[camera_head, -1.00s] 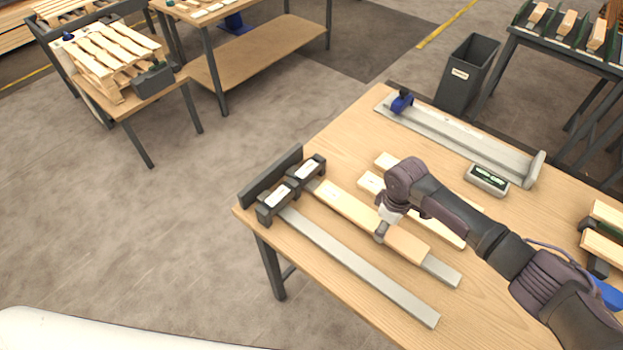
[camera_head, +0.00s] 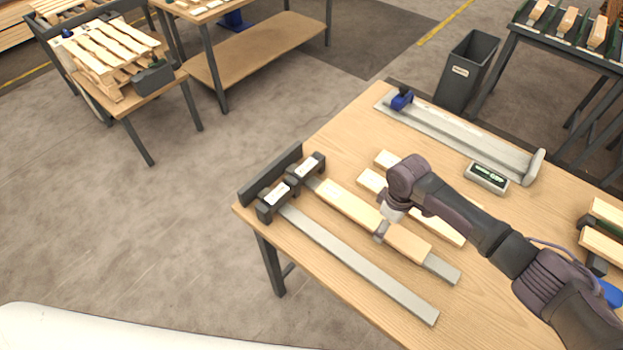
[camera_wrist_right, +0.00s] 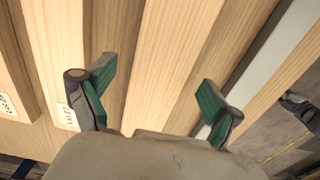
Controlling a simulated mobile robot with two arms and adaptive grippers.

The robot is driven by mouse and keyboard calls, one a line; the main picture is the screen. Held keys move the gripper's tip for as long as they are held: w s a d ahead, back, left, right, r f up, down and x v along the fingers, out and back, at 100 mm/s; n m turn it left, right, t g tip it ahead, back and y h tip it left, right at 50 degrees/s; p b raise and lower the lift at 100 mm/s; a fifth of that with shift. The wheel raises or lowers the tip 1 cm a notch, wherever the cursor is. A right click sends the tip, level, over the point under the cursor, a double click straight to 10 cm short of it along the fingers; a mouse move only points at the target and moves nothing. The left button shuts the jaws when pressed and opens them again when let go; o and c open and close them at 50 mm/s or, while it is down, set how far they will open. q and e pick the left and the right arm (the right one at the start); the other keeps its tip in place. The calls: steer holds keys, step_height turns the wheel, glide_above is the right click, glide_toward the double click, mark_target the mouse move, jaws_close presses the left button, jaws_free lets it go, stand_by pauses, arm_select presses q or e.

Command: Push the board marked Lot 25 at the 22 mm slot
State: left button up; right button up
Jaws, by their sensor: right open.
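A pale board (camera_head: 348,208) lies on the rear of two grey rails, its far end close to a dark gauge block with labelled slots (camera_head: 290,187); the slot print is too small to read. My right gripper (camera_head: 381,234) points down over this board. In the right wrist view the gripper (camera_wrist_right: 155,95) is open, its green-padded fingers on either side of the board (camera_wrist_right: 160,55). No label shows on that board. Two more boards lie beside it, with lot labels on one (camera_wrist_right: 55,60) and the other (camera_wrist_right: 12,70); the digits are hard to read. My left gripper is out of view.
The front rail (camera_head: 360,265) is bare. A long grey fixture with a blue clamp (camera_head: 402,100) and a small display box (camera_head: 487,178) stand at the table's back. More boards (camera_head: 603,246) rest at the right. A dark bin (camera_head: 468,75) stands behind the table.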

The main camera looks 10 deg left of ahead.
step_height(320, 180, up, 11)
steer(key=shift+r, duration=0.2)
steer(key=shift+d, duration=0.1)
